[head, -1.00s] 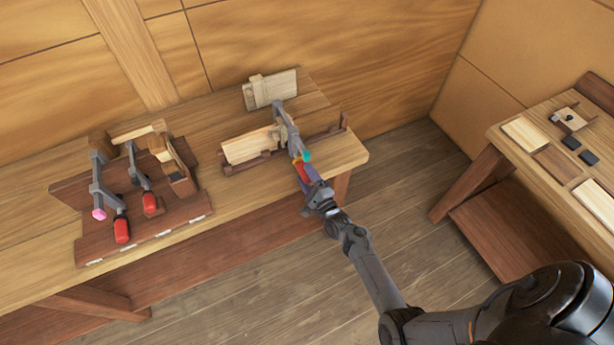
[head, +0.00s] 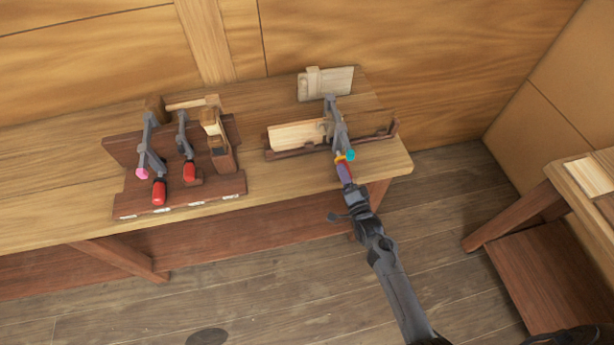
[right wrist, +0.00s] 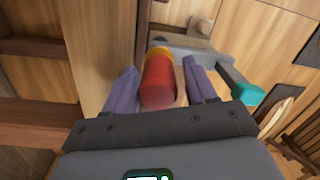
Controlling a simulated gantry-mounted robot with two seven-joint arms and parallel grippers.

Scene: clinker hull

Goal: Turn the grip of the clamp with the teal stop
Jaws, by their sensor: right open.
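The clamp with the teal stop (head: 337,122) is a grey bar clamp on the pale plank at the bench's right end. Its teal stop (head: 350,155) shows on the near end, and also in the right wrist view (right wrist: 243,93). Its red grip (right wrist: 158,84) has a yellow collar (right wrist: 160,53) and points toward me. My right gripper (head: 345,170) is open, with one purple finger on each side of the red grip. In the right wrist view, gaps show between the fingers and the grip. In the head view the fingers mostly hide the grip. My left gripper is not in view.
A dark rack (head: 180,199) at left holds a clamp with a pink stop (head: 142,174), another red-gripped clamp (head: 188,170) and a wooden plane (head: 218,145). A pale block (head: 325,84) stands behind the plank (head: 296,136). Another table (head: 560,195) stands at right.

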